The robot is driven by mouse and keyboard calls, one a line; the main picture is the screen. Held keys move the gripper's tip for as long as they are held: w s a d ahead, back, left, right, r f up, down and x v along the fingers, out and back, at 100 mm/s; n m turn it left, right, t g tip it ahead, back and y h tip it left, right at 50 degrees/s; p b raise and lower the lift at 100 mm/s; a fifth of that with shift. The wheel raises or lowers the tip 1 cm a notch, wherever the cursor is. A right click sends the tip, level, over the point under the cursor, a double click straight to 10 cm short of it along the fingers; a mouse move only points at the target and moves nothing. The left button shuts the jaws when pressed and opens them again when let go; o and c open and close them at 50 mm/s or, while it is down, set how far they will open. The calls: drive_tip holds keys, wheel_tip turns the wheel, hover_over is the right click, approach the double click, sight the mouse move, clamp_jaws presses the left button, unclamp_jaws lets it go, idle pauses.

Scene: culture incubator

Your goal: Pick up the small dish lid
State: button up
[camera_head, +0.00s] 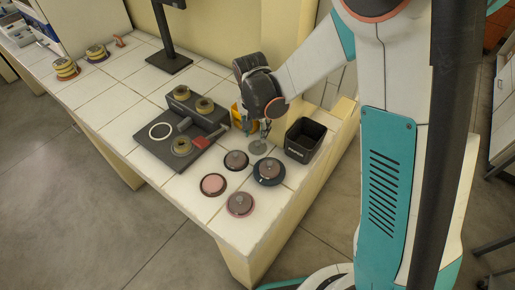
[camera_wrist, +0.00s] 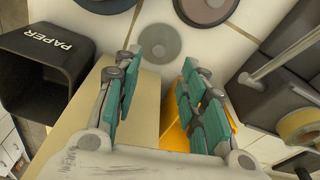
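A small grey, see-through round lid (camera_head: 258,147) with a knob-like centre lies on the white tiled bench. It also shows in the wrist view (camera_wrist: 159,43), just beyond the fingertips. My gripper (camera_head: 260,128) points down close above the lid. In the wrist view my gripper (camera_wrist: 162,60) is open, its teal-padded fingers apart with nothing between them. An open pink dish (camera_head: 213,185) lies at the left of the dish group. Three other round dishes carry grey knobbed tops: a dark one (camera_head: 236,160), a blue-rimmed one (camera_head: 268,171) and a reddish one (camera_head: 240,204).
A black bin marked PAPER (camera_wrist: 43,62) stands close beside the lid; it also shows in the head view (camera_head: 305,139). A yellow object (camera_head: 238,118) stands behind my gripper. A dark apparatus (camera_head: 160,147) with tape rolls is to the left. The bench's front edge lies past the dishes.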

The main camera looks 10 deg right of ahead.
sight(258, 143)
drive_tip(key=shift+d+f+b, duration=0.15)
drive_tip(key=shift+f+b, duration=1)
drive_tip(key=shift+f, duration=1.85)
drive_tip(key=shift+r, duration=0.1)
drive_tip(key=shift+c, duration=0.3)
drive_tip(key=c, duration=0.8)
